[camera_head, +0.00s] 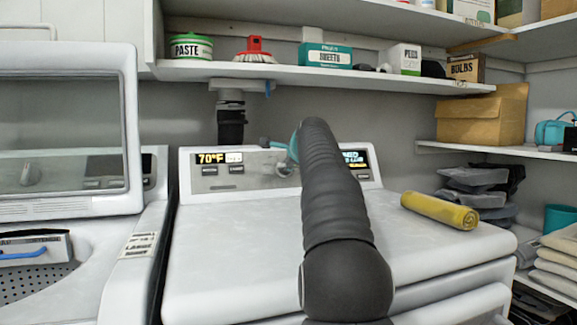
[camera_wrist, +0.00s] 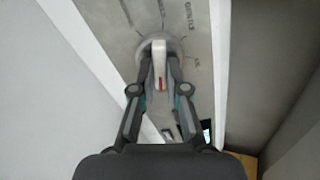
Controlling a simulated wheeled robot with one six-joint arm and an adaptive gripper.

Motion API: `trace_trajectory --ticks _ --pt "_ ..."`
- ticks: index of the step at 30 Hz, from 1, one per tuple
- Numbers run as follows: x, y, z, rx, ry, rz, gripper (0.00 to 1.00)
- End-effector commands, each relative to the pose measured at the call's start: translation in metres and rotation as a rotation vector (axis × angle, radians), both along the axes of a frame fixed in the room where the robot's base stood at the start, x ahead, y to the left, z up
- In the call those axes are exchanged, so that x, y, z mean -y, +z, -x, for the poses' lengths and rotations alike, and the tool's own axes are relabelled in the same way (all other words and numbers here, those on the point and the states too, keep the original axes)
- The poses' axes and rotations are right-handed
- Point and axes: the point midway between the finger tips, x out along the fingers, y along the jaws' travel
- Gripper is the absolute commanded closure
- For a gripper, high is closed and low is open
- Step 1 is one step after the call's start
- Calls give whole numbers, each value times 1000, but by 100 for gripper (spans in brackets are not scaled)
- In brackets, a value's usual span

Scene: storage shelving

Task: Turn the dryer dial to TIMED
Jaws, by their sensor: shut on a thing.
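The dryer (camera_head: 235,245) stands in the middle of the head view, with its control panel (camera_head: 245,182) along the back. The dial (camera_wrist: 159,50) has a round grey base and a pale bar-shaped knob with a red mark at its lower end in the wrist view. My gripper (camera_wrist: 159,75) is shut on the knob, one finger on each side. Printed lines and words surround the dial; GENTLE is readable at upper right, and I cannot read TIMED. In the head view, my arm hides part of the panel, and my gripper (camera_head: 291,152) is mostly hidden too.
A yellow cylinder (camera_head: 440,211) lies on the dryer top at right. A washer (camera_head: 75,215) with a raised lid stands at left. A shelf (camera_head: 335,78) with several supplies hangs above the panel. The front left of the dryer top is clear.

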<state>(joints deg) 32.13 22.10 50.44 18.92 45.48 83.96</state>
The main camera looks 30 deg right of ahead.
Motion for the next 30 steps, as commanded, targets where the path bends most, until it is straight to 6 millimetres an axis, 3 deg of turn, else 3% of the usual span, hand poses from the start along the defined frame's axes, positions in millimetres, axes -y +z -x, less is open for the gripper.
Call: trace_trajectory --ticks 10,25,27,29,30 --pt "0 0 0 29 -52 -110 100" --pt "0 0 0 34 -61 -127 100" --pt "0 0 0 33 -60 -127 74" --pt "0 0 0 33 -61 -126 61" --pt "0 0 0 33 -61 -126 61"
